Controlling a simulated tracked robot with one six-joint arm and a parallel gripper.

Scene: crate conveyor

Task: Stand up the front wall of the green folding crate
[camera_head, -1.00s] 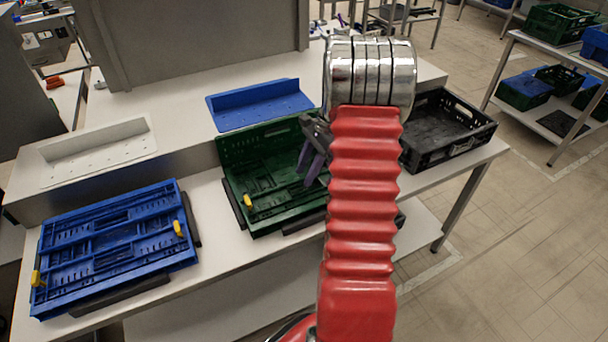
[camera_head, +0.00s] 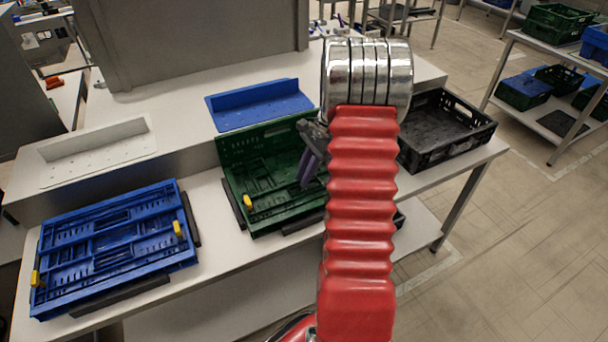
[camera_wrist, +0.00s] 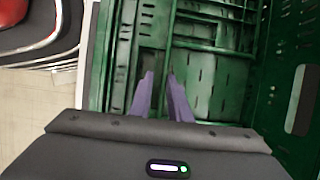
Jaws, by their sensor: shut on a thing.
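The green folding crate (camera_head: 233,186) lies on the white bench in the middle of the head view. Its back wall (camera_head: 262,142) stands up; the other panels lie flat inside, and the right part is hidden behind my arm. A yellow clip shows at its front left. My gripper (camera_head: 307,183) is over the right part of the crate, its purple fingers reaching down among the folded panels. In the wrist view my gripper (camera_wrist: 161,74) is shut on a part of the green crate (camera_wrist: 215,70). Exactly which panel edge is between the fingertips is hard to see.
A folded blue crate (camera_head: 110,240) lies on the bench to the left. An open black crate (camera_head: 450,125) stands at the right. A blue angled tray (camera_head: 258,103) and a white one (camera_head: 97,150) are on the raised shelf behind.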

